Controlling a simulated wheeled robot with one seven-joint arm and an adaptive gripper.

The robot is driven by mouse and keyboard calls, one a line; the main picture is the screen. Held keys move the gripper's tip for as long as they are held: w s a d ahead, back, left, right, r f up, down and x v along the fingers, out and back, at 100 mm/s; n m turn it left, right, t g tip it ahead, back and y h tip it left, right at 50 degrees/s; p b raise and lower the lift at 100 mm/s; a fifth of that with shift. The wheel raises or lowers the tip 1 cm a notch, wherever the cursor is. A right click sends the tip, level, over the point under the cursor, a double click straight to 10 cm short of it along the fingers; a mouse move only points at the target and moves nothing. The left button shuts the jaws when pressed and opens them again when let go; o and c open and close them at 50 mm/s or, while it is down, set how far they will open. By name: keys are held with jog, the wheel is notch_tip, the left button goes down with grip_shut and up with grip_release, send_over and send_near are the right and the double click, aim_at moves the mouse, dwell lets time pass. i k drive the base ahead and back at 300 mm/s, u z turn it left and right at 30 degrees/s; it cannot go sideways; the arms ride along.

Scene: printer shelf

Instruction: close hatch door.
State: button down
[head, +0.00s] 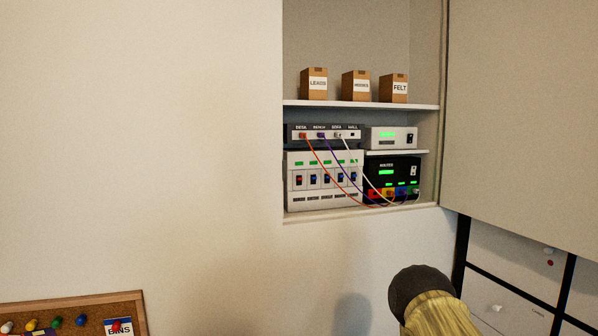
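The hatch door (530,110) is a large pale panel at the right in the head view. It stands open, swung out from the right edge of a wall recess (360,217). Its far edge runs out of the picture. Part of my arm shows at the bottom right, below the recess and to the left of the door, apart from both as far as I can see. My gripper's fingers cannot be made out, so I cannot tell whether it is open or shut.
The recess holds boxes on its upper shelf (362,104), including one marked FELT (393,90). Below are a breaker panel (324,181), a black router (391,170) and coloured cables. Drawers (500,258) stand at right; a corkboard (70,298) hangs at lower left.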

aim_at(521, 148)
jog(key=u, duration=1.4)
jog(key=k, duration=0.65)
jog(key=z, duration=2.65)
